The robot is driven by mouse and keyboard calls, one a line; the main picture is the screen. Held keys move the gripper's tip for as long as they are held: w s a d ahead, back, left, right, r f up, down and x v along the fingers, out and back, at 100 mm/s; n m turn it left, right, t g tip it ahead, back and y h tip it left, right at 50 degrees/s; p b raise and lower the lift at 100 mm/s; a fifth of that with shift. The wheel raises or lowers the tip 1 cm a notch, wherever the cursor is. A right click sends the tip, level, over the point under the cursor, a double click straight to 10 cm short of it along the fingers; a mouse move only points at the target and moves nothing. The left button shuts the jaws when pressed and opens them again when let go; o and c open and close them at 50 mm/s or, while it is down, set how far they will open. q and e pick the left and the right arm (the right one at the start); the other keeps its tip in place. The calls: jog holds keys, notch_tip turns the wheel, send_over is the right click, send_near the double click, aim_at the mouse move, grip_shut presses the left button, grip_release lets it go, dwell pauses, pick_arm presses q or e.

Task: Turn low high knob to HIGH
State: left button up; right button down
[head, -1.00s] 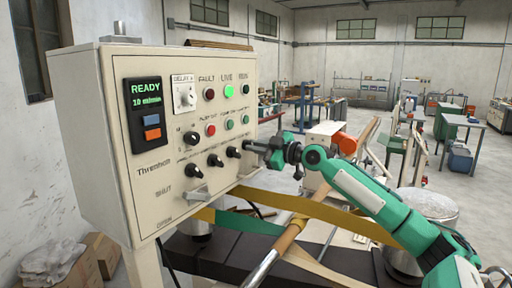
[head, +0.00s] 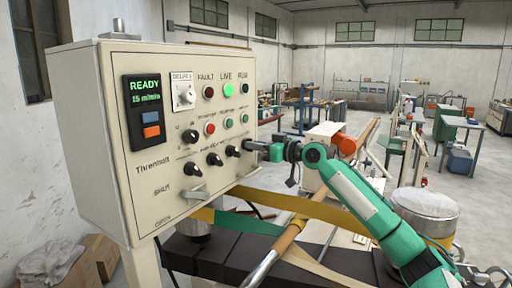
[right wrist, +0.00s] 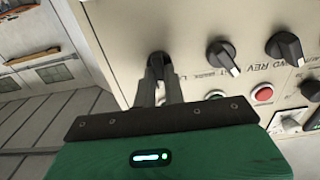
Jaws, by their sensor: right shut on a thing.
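The control panel (head: 128,195) is a cream box at the left of the head view, with several black knobs with white pointers. My right gripper (head: 250,147) reaches in from the right to the panel's right edge. In the right wrist view, my right gripper (right wrist: 160,88) is shut on a black knob (right wrist: 158,60), one finger on each side. Its label is mostly hidden by the fingers, so I cannot read its setting. The display (head: 146,96) reads READY and about 15 m/min. My left gripper is not in view.
Other black knobs (head: 215,159) sit left of the held one, below red and green buttons (head: 210,128). A grey lever switch (head: 194,194) sticks out lower down. Yellow and green bands (head: 300,208) and a roller pass below my right arm.

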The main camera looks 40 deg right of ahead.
jog(key=shift+d+r+m+p, duration=0.1)
jog(key=shift+m+p, duration=0.15)
jog(key=shift+m, duration=1.45)
jog(key=shift+d+m+p, duration=0.1)
jog(key=shift+m+p, duration=0.15)
jog(key=shift+m, duration=1.45)
jog(key=c, duration=1.5)
grip_release()
jog(key=shift+b+v, duration=3.65)
jog(key=shift+v, duration=3.2)
